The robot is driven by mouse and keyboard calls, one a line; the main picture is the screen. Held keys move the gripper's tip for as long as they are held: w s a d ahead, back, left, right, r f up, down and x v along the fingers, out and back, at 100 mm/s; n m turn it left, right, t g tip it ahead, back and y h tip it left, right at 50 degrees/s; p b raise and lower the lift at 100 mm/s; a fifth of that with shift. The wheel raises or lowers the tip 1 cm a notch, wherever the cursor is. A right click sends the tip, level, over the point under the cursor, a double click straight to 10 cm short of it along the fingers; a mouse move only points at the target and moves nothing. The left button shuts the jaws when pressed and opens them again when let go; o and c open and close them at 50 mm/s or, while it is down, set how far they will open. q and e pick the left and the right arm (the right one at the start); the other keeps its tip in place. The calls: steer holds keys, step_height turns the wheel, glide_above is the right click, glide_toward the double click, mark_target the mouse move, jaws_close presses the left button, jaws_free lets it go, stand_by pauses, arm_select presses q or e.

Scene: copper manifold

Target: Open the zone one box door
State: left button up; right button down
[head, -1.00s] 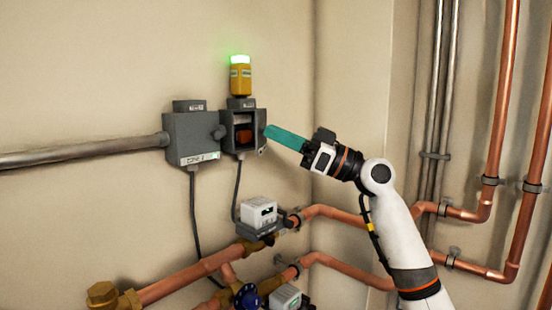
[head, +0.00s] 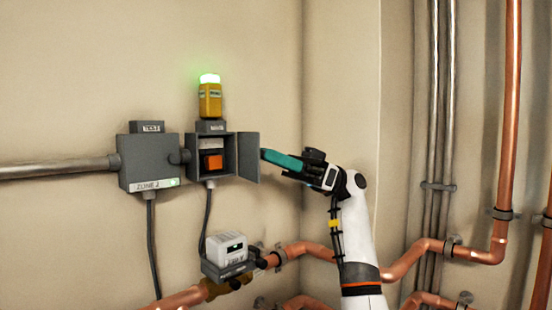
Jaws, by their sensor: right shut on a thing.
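A small grey box (head: 196,173) on the wall has its door (head: 248,158) standing open, swung out to the right. Inside it are an orange block (head: 212,161) and a pale part above it. To its left is a closed grey box with a "ZONE" label (head: 149,168); the end of the label is hard to read. My right gripper (head: 305,166) is shut on a teal bar (head: 283,160), which points left. The bar's tip is close to the door's outer edge; I cannot tell whether they touch. My left gripper is not in view.
A yellow beacon (head: 210,100) with a lit green top stands above the open box. A white meter (head: 229,250) and copper pipes (head: 305,250) lie below. A grey conduit (head: 60,168) enters from the left. Vertical pipes (head: 438,120) run at the right.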

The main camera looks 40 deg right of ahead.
steer(key=shift+d+g, duration=0.1)
steer(key=shift+g, duration=0.3)
steer(key=c, duration=1.4)
jaws_free()
steer(key=shift+w, duration=0.1)
step_height(320, 180, up, 10)
steer(key=shift+r, duration=0.1)
